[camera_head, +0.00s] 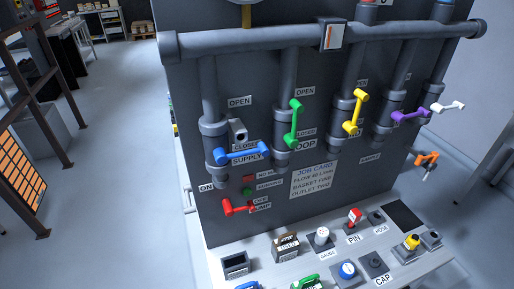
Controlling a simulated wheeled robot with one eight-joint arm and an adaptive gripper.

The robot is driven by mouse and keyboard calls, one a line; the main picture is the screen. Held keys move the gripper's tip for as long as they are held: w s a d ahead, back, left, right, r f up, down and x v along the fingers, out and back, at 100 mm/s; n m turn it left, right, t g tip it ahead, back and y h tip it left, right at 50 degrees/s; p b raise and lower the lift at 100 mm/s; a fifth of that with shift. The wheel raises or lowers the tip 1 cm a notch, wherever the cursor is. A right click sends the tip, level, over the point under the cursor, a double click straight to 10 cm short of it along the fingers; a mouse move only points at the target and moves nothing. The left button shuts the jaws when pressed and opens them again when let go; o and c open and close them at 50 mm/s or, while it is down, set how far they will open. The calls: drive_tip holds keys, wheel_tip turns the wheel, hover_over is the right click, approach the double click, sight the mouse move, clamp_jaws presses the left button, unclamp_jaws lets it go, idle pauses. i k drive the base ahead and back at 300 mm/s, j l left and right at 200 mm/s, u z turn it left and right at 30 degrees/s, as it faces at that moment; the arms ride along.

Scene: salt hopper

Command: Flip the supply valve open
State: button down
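The supply valve has a blue lever handle (242,154) on the leftmost vertical pipe of the dark grey panel. The handle lies nearly level, just above the SUPPLY label (247,160) and next to the CLOSE label (245,146). An OPEN label (239,101) sits higher on the panel, above the handle. A grey block-shaped piece (237,131) sticks out just above the blue handle, below the OPEN label. My gripper is not in view.
Green (295,123), yellow (355,112) and purple (409,115) levers are to the right. A red lever (238,207) is below. A job card (313,180) hangs on the panel. The shelf (333,262) in front holds several small parts. Open floor (110,190) lies left.

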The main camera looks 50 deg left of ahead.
sight(221, 158)
drive_tip(key=u, duration=2.15)
